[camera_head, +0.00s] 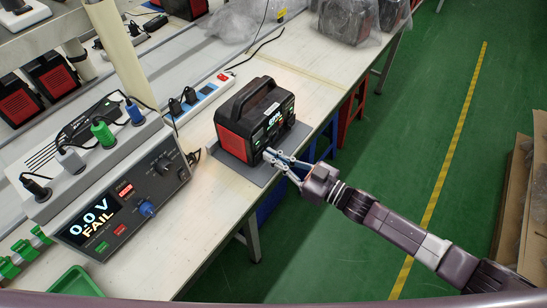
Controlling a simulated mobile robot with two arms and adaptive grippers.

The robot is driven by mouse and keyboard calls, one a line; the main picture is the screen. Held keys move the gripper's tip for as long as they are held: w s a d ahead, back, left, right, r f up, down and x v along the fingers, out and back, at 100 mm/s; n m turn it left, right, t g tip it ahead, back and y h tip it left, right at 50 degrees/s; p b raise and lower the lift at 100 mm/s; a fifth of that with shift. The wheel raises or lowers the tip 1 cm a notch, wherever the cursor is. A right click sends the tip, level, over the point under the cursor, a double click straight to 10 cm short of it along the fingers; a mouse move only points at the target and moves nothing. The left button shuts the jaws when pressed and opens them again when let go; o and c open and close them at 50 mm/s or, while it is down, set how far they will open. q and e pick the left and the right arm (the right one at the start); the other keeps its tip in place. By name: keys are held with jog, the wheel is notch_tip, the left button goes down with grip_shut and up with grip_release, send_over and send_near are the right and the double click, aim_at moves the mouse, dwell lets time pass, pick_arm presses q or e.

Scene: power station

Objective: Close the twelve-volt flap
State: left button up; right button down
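The black and red power station (256,119) stands on a grey mat (262,173) on the white bench, its lit display facing the aisle. My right gripper (273,156) reaches in from the right, its fingertips at the lower near corner of the power station's front. The gripper covers that part of the front, so the twelve-volt flap cannot be made out. The fingers are small here, and whether they are open or shut is unclear. My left gripper is not in view.
A tester (124,204) showing "0.0 V FAIL" stands on the left of the bench, with several coloured plugs on top. A white power strip (200,100) lies behind the power station. A green tray (72,284) is at the lower left.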

jog(key=c, duration=2.2)
grip_release()
jog(key=v, duration=1.2)
jog(key=shift+r, duration=0.1)
